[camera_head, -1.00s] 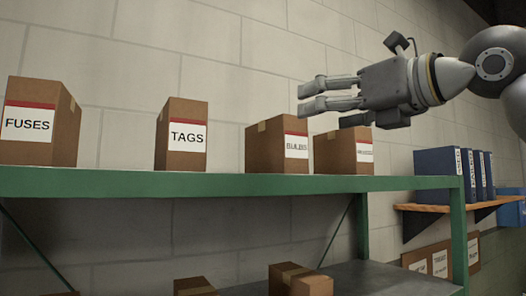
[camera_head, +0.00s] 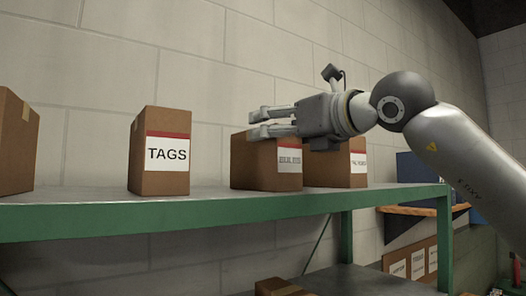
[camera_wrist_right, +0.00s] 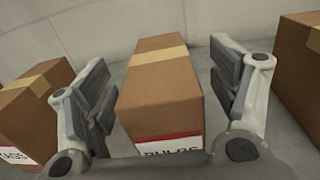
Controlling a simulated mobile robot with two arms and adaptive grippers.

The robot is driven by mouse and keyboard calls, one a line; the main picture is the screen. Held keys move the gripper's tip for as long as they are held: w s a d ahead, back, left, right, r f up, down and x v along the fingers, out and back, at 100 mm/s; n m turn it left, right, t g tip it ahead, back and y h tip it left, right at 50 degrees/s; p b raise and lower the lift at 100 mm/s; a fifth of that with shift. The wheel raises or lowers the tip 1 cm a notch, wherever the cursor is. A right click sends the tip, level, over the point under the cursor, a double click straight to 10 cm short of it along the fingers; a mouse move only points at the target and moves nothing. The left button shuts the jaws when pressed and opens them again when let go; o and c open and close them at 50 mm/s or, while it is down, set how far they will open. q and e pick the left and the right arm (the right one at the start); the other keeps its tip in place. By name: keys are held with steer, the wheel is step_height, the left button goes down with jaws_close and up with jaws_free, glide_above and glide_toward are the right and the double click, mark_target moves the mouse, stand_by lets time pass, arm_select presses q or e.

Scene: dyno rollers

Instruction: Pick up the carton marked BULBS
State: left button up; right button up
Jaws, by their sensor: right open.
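The BULBS carton (camera_head: 262,168) stands upright on the green shelf, a brown box with a red-and-white label. My right gripper (camera_head: 258,123) reaches in from the right at the height of its top edge and covers part of it in the head view. In the right wrist view the BULBS carton (camera_wrist_right: 158,82) lies between the two spread fingers of my right gripper (camera_wrist_right: 165,95), with gaps on both sides. The gripper is open and holds nothing. The lower part of the label is cut off there. My left gripper is not in view.
The TAGS carton (camera_head: 160,165) stands to the left with a gap. Another carton (camera_head: 350,168) stands close on the right, its label partly hidden. A further carton (camera_head: 15,145) is at the left edge. The green shelf (camera_head: 200,213) has a wall behind it.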

steer(key=shift+p+x, duration=0.5)
steer(key=shift+x, duration=0.45)
steer(key=shift+w+a, duration=0.25)
steer(key=shift+a, duration=0.05)
steer(key=shift+s+d, duration=0.1)
steer(key=c, duration=0.4)
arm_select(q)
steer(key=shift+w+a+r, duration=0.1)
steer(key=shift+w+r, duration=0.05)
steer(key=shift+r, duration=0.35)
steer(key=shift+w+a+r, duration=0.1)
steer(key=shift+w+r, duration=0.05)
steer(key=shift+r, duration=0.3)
arm_select(e)
steer(key=c, duration=1.2)
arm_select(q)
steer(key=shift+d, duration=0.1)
arm_select(e)
steer(key=shift+r, duration=0.1)
